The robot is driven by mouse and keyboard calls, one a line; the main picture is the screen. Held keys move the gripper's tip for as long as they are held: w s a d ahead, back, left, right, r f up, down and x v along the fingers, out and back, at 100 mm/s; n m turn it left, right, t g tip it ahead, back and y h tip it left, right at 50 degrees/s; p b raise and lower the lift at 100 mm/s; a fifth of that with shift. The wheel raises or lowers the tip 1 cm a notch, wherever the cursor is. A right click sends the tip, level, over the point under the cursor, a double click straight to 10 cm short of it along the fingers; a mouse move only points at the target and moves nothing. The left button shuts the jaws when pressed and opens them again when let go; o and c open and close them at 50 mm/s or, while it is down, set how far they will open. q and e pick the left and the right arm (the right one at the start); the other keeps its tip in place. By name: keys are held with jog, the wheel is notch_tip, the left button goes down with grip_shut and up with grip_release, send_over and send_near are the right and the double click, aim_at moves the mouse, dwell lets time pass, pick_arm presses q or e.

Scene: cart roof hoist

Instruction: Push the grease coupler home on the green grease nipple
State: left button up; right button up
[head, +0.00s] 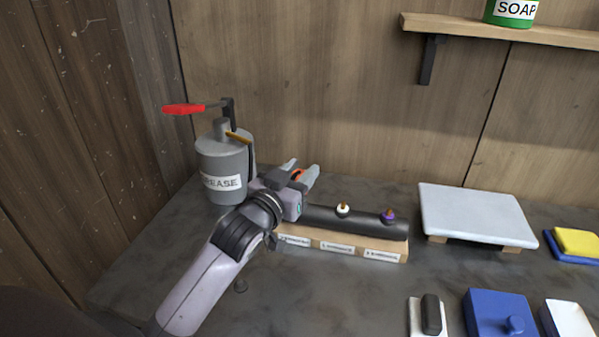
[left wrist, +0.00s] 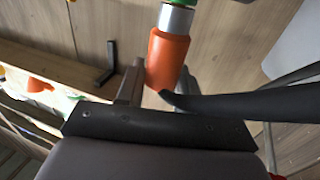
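My left gripper (head: 304,176) is at the left end of the dark pipe (head: 325,217) on the wooden block. It is shut on the orange grease coupler (head: 297,174), which shows between its fingers. In the left wrist view the coupler (left wrist: 168,60) has a metal sleeve at its far end. A bit of green (left wrist: 182,3) shows at the top edge by that sleeve, probably the green nipple; how far the coupler sits on it I cannot tell. In the head view my gripper and arm hide that spot. My right gripper is not in view.
The grease pump (head: 222,165) with its red handle stands left of my arm. A black hose (left wrist: 250,105) runs from the coupler. White (head: 343,209) and purple (head: 388,215) nipples stand on the pipe. A white slab (head: 478,213) and blue box (head: 500,313) are to the right.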

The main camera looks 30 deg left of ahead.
aim_at(296, 179)
pick_arm(q)
jog(key=o, duration=0.5)
jog(key=shift+f, duration=0.2)
jog(key=s, duration=0.7)
jog(key=shift+s+r, duration=0.1)
